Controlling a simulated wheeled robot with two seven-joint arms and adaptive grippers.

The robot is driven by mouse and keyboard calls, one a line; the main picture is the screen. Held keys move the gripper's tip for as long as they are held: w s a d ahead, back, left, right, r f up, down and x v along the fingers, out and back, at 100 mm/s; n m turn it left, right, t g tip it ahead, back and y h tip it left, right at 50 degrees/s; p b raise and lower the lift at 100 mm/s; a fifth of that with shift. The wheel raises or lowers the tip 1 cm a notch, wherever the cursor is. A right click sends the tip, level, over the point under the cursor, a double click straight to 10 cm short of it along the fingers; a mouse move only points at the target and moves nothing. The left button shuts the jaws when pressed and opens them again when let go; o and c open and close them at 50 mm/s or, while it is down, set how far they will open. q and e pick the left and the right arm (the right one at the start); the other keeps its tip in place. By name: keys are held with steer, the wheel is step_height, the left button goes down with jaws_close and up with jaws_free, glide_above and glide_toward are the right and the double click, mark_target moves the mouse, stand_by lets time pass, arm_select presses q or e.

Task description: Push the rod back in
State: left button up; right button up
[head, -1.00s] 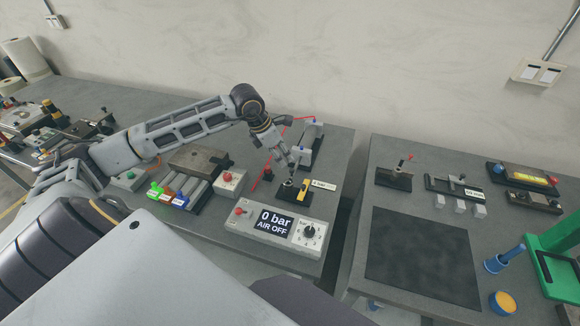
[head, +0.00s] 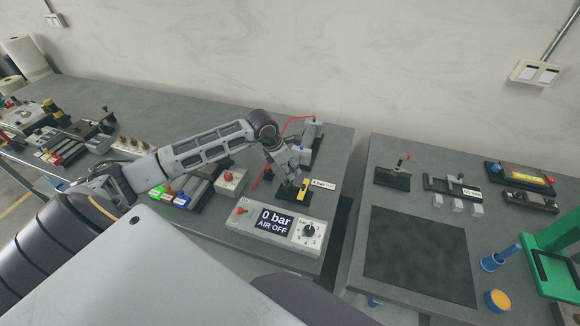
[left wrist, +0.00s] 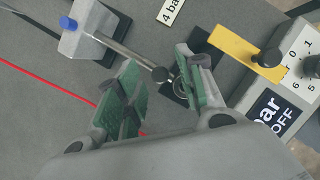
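A metal rod (left wrist: 125,52) with a dark round end reaches out of a grey cylinder block with a blue fitting (left wrist: 78,30). The cylinder's grey body also shows in the head view (head: 312,136), behind my left gripper (head: 292,172). In the left wrist view my left gripper (left wrist: 162,88) is open, with green-padded fingers. The rod's end appears between the two fingers there; I cannot tell whether either finger touches it. In the head view the gripper and wrist hide most of the rod. My right gripper is not in view.
The control box (head: 275,224) reads 0 bar, AIR OFF, in front of the gripper. A yellow piece (left wrist: 240,50) on a dark base stands close to the right finger. A red hose (left wrist: 50,75) runs along the table. A dark mat (head: 420,255) lies clear on the right table.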

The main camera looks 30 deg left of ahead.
arm_select(q)
steer(key=shift+f, duration=0.1)
jaws_close()
stand_by(0.3)
steer(key=shift+w, duration=0.1)
steer(key=shift+w+a+b, duration=0.25)
steer(key=shift+w+b, duration=0.4)
steer(key=shift+w, duration=0.15)
steer(key=shift+w+a+b, duration=0.25)
steer(key=shift+w+b, duration=0.4)
steer(key=shift+w, duration=0.6)
